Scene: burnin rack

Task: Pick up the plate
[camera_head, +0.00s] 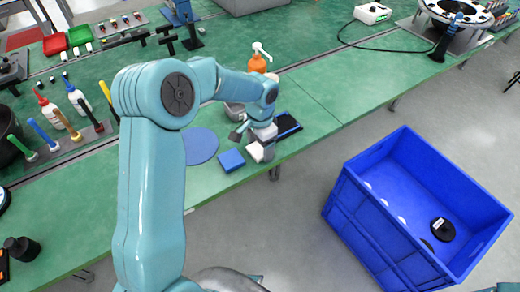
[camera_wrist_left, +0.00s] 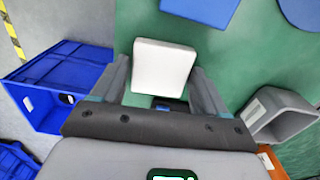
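A small white square plate (camera_wrist_left: 165,66) lies on the green table near its edge in the left wrist view. In the head view it shows as a white patch (camera_head: 257,152), partly hidden by my left gripper (camera_head: 258,140). In the left wrist view my left gripper (camera_wrist_left: 163,75) has its fingers well apart, one on each side of the plate. The gaps look thin, and I cannot tell whether either finger touches it. My right gripper is not in view.
A blue square (camera_head: 231,160) and a blue disc (camera_head: 200,146) lie to the left on the green table. A black tray (camera_head: 287,126) and an orange bottle (camera_head: 257,64) are close by. A blue crate (camera_head: 365,215) holding a black round item (camera_head: 443,230) stands on the floor at right.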

